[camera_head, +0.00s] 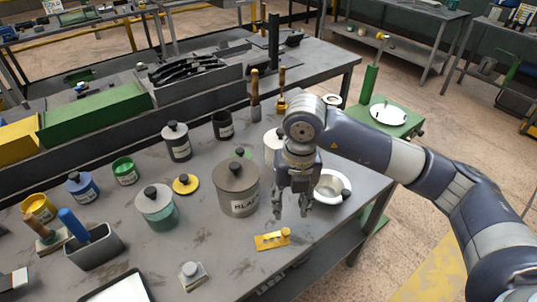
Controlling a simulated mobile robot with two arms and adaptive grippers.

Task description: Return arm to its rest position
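My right arm comes in from the right. My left arm and gripper are not in view.
Several lidded jars stand on the bench, among them a green one (157,208) and a dark grey one (177,141). A grey bin with a blue-handled tool (93,246) is at the left. A green stand (388,114) is behind my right arm. Floor at the right is open.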

